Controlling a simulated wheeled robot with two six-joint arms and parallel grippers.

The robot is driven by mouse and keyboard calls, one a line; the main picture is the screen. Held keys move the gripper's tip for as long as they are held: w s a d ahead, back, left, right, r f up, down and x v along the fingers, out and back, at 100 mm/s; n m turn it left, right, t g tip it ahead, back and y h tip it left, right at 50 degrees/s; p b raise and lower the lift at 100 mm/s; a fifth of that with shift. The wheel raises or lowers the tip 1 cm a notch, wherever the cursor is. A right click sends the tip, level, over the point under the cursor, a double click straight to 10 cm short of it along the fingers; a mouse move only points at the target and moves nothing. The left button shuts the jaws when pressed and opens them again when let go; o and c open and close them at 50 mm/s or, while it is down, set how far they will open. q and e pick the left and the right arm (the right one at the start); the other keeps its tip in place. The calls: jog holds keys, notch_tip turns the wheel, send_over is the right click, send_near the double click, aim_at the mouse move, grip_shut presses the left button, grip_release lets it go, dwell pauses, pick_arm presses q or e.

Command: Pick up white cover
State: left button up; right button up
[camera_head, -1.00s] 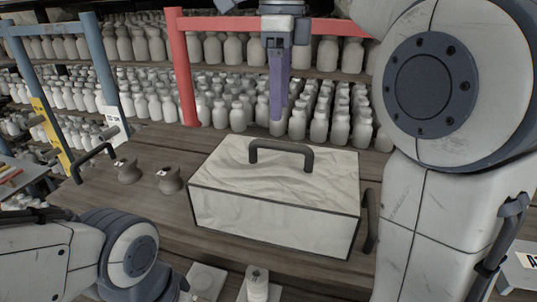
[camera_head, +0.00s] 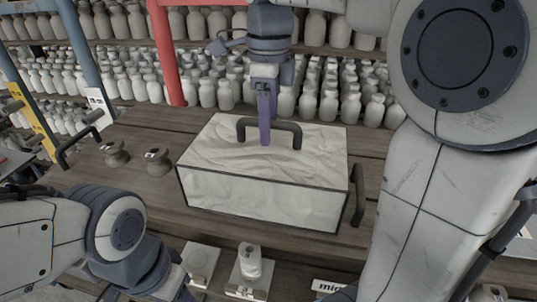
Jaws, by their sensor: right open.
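The white cover (camera_head: 300,158) is a pale box-like block with a rippled top, dark edges and a dark arched handle (camera_head: 288,128) on top. It stands on the wooden table in the middle of the head view. My right gripper (camera_head: 265,138) points down at the handle, with its purple finger overlapping the handle's left half. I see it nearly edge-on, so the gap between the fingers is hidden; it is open. Whether it touches the handle cannot be told. My left arm shows at the lower left; its gripper is out of view.
Two small dark pots (camera_head: 115,154) stand on the wooden table (camera_head: 145,190) left of the cover. Dark handles sit at the table's left and right sides. Shelves behind hold many pale bottles (camera_head: 225,95). White items stand on a lower level in front.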

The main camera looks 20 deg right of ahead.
jog(key=shift+f, duration=0.1)
grip_shut()
dwell(1.3)
